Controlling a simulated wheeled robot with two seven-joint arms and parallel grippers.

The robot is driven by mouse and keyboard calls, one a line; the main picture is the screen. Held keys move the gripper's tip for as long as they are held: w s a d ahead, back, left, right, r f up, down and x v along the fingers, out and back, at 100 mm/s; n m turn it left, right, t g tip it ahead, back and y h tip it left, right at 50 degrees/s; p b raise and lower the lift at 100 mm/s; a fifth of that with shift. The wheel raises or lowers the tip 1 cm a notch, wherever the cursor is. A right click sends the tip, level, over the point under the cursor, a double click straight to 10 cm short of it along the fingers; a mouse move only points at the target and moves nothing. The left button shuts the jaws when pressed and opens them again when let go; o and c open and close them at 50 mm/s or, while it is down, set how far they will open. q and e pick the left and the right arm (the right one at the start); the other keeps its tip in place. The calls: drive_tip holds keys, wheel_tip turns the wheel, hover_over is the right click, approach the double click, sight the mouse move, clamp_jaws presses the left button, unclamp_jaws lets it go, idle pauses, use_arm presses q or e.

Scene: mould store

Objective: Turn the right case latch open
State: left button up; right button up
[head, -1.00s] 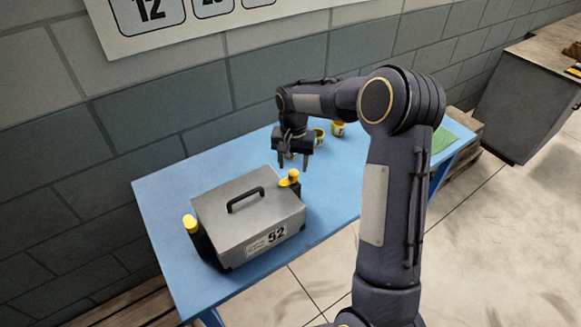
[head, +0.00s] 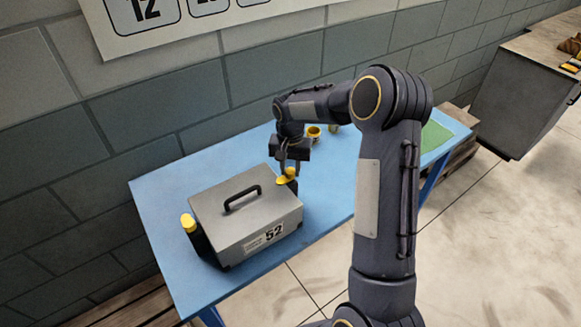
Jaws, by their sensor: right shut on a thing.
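The grey case (head: 228,222) stands on the blue table, with a black handle on its lid and the number 52 on its front. The right case latch (head: 288,176) is a yellow piece on the case's right side. My right gripper (head: 289,172) points down there and is shut on the latch's yellow part. A second yellow latch (head: 188,223) is on the case's left side, with nothing near it. My left gripper is out of view.
The blue table (head: 170,190) has free room behind the case. A brick wall is close behind.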

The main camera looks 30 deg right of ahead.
drive_tip(key=shift+n, duration=0.3)
drive_tip(key=n+b, duration=0.1)
drive_tip(key=n, duration=0.2)
drive_tip(key=shift+n, duration=0.4)
drive_tip(key=n, duration=0.4)
drive_tip(key=shift+b, duration=0.4)
drive_tip(key=n, duration=0.5)
drive_tip(key=shift+n, duration=2.2)
drive_tip(key=o, duration=1)
drive_tip(key=shift+c, duration=0.2)
